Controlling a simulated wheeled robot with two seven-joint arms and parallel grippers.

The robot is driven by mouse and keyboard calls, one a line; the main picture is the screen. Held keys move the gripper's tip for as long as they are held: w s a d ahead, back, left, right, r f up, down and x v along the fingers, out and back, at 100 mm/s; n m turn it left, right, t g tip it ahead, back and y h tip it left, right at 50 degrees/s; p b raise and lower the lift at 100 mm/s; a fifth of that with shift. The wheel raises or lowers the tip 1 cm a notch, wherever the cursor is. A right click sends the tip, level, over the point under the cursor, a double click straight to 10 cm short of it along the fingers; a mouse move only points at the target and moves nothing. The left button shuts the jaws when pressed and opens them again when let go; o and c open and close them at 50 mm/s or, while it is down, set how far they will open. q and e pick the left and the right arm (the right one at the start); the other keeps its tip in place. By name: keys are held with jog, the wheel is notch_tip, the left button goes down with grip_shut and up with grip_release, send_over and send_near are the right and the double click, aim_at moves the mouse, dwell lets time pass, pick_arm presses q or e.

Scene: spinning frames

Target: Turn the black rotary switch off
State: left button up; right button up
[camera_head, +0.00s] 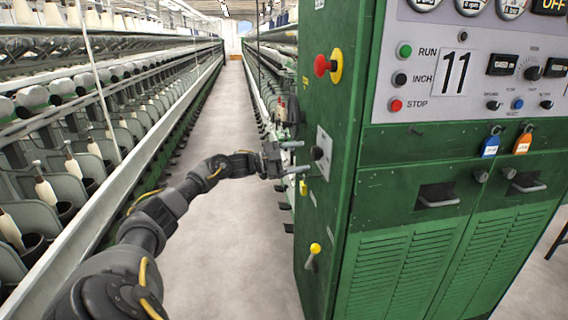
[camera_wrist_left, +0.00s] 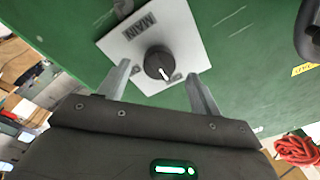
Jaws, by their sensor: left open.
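The black rotary switch (camera_wrist_left: 159,64) sits on a pale plate (camera_wrist_left: 140,28) marked MAIN, fixed to the side of the green cabinet (camera_head: 335,130). A white line on its knob points down and slightly right in the left wrist view. In the head view the switch (camera_head: 317,153) shows side-on. My left gripper (camera_head: 297,157) is open, its fingers pointing at the plate. In the left wrist view the two fingers of the left gripper (camera_wrist_left: 161,88) stand either side of the knob, with gaps between; I cannot tell how far they are from the plate. My right gripper is not in view.
A red emergency button (camera_head: 321,65) sticks out above the switch. A yellow-knobbed lever (camera_head: 315,249) sticks out below. A black handle (camera_wrist_left: 308,32) shows at the right of the wrist view. Spinning frames (camera_head: 90,130) line the left; the aisle floor (camera_head: 215,240) is clear.

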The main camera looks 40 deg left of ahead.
pick_arm(q)
jog(key=b+v, duration=0.2)
jog(key=v, duration=0.4)
jog(key=shift+s+a, duration=0.2)
jog(key=shift+s, duration=0.15)
